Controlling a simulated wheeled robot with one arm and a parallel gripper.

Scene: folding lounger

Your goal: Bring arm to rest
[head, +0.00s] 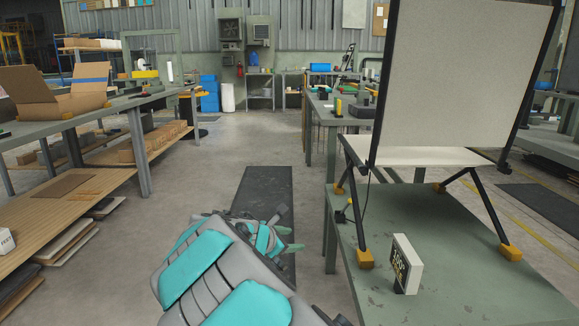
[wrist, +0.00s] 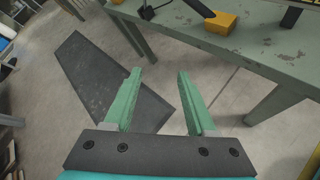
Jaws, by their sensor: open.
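My gripper (head: 297,239) is at the end of my grey and teal arm, low in the middle of the head view. In the wrist view its two green fingers (wrist: 159,75) are apart with nothing between them. They are above the floor, to the left of the green table. The folding lounger (head: 455,70) stands on that table (head: 455,235) at the right. It has a raised pale back panel, a flat pale seat, dark legs and yellow feet. My gripper is apart from the lounger. In the wrist view a yellow foot (wrist: 220,24) shows at the table's edge.
A small black and white sign (head: 407,265) stands on the table in front of the lounger. A dark mat (head: 263,190) lies on the floor between the table and a left workbench (head: 125,102) with an open cardboard box (head: 62,100).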

